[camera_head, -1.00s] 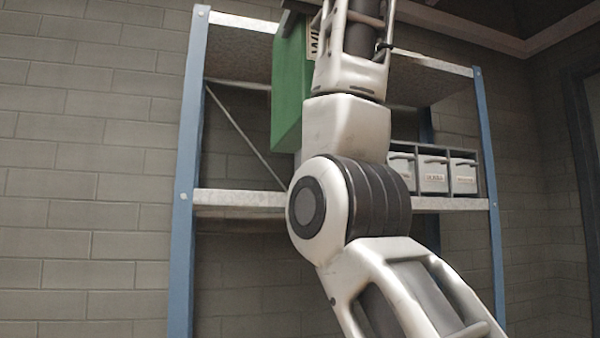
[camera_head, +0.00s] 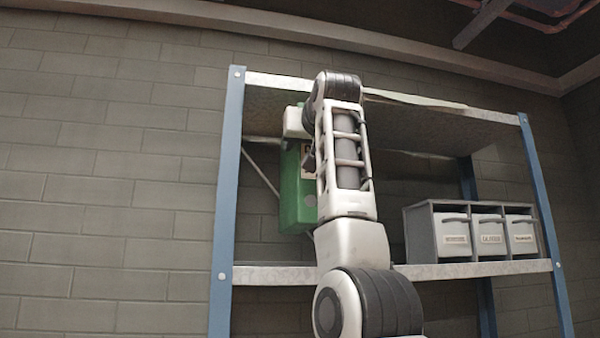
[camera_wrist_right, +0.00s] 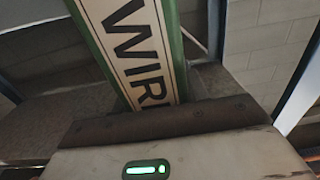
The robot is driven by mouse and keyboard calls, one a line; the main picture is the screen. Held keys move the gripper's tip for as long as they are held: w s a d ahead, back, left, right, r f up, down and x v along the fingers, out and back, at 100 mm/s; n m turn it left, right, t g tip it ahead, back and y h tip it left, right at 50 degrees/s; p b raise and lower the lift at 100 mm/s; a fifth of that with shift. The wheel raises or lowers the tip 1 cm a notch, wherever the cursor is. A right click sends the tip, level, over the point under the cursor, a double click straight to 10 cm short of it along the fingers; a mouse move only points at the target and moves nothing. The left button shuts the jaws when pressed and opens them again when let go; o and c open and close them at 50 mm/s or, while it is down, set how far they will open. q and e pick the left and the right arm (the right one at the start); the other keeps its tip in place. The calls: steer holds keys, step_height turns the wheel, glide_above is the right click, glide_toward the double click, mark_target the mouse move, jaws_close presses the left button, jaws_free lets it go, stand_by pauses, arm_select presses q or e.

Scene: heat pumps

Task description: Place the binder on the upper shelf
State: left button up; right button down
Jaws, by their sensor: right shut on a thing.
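The green binder (camera_head: 298,190) is upright inside the shelf unit's outline, with its lower end above the lower board. It appears below the upper shelf (camera_head: 280,84); my arm hides its right side. My right gripper (camera_head: 297,123) is at the binder's upper part, with its fingertips mostly hidden in the head view. In the right wrist view, the binder (camera_wrist_right: 140,50) shows a cream spine label reading "WIR", and the right gripper (camera_wrist_right: 165,118) is shut on it. My left gripper is in neither view.
The lower shelf board (camera_head: 260,273) carries a grey holder with several white-fronted drawers (camera_head: 455,238) at the right. Blue posts (camera_head: 228,180) frame the unit. A diagonal brace runs behind the binder. The board left of the binder is bare.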

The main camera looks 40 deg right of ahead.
steer(key=w+f, duration=0.1)
steer(key=f, duration=0.1)
steer(key=w+d+f, duration=0.1)
steer(key=f, duration=0.1)
steer(key=w+d+f+p, duration=0.1)
steer(key=f, duration=0.2)
steer(key=shift+w, duration=0.3)
steer(key=shift+s+a+r, duration=0.1)
steer(key=shift+f, duration=0.2)
steer(key=c, duration=0.8)
jaws_free()
steer(key=shift+o, duration=0.2)
